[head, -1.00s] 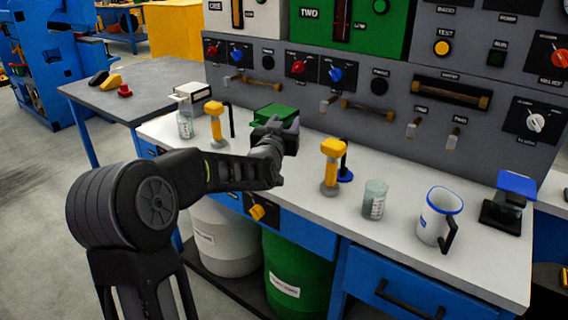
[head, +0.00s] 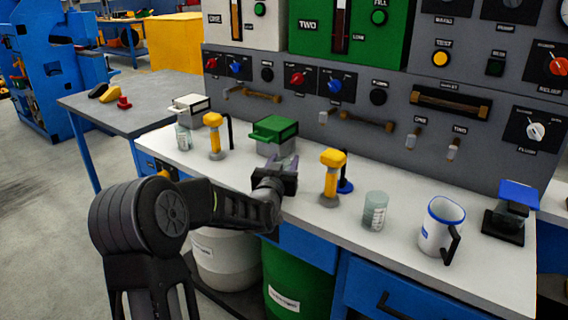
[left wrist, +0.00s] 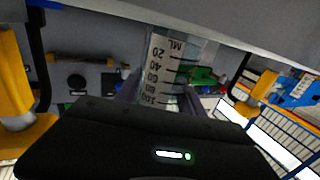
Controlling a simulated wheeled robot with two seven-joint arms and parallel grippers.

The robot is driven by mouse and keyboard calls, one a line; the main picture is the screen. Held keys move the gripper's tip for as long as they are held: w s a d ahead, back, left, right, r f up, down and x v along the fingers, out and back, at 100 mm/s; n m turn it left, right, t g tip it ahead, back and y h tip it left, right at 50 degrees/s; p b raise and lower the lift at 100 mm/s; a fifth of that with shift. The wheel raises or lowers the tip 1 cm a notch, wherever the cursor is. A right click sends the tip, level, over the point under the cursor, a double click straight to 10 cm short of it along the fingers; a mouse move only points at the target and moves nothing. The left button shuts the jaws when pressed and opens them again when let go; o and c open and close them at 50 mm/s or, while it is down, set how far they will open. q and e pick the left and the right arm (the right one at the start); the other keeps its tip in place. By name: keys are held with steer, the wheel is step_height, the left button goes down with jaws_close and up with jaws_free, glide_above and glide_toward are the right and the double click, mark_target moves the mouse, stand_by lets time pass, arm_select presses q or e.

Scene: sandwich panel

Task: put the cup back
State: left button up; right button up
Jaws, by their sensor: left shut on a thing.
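My left gripper (head: 284,168) is low over the front part of the bench, in front of the green-lidded box and between two yellow-handled posts. In the left wrist view it is shut on a clear cup (left wrist: 172,62) with black ML marks, which appear upside down there. In the head view I cannot make this cup out clearly at the fingers. Whether it touches the bench is unclear. Another clear cup (head: 375,211) stands at the right, and a clear container (head: 184,137) stands at the far left. My right gripper is not in view.
The bench (head: 320,222) carries a green-lidded box (head: 274,136), a left yellow-handled post (head: 214,134), a right one (head: 331,178), a white blue-rimmed jug (head: 437,229) and a blue-topped stand (head: 510,212). A control panel (head: 400,118) rises behind.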

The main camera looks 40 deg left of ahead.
arm_select(q)
steer(key=shift+f+b, duration=0.2)
steer(key=shift+b, duration=0.1)
steer(key=o, duration=1.5)
steer(key=shift+r, duration=0.1)
steer(key=shift+c, duration=0.2)
steer(key=shift+r, duration=0.1)
steer(key=shift+r+p, duration=0.15)
steer(key=shift+p, duration=0.25)
steer(key=v, duration=1.2)
